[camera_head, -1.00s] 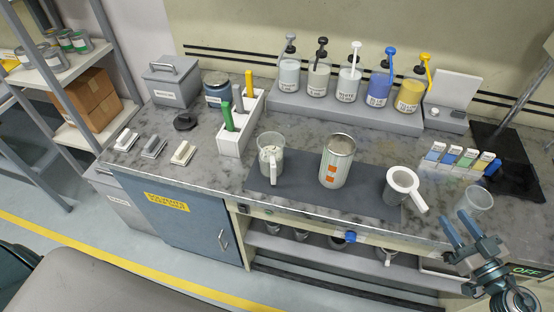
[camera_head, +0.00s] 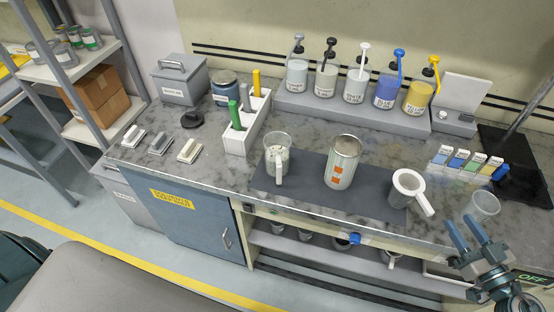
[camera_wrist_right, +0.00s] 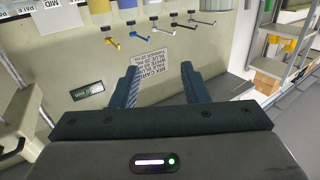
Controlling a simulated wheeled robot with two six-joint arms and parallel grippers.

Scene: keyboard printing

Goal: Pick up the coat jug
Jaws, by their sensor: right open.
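A clear jug (camera_head: 278,158) with a handle and pale contents stands upright at the left of the dark mat. A second vessel (camera_head: 407,188), with a white ring-shaped top and a handle, stands at the mat's right end. I cannot tell from any label which one is the coat jug. My right gripper (camera_head: 459,221) is open and empty over the counter's right front edge, right of both and close to a clear cup (camera_head: 485,206). In the right wrist view my gripper (camera_wrist_right: 158,67) has nothing between its fingers. My left gripper is out of view.
A tin with orange squares (camera_head: 342,162) stands between the two vessels on the mat (camera_head: 312,186). Pump bottles (camera_head: 353,88) line the back ledge. A white holder (camera_head: 246,133) with green and yellow handles stands left. Colour cards (camera_head: 465,162) stand at the right.

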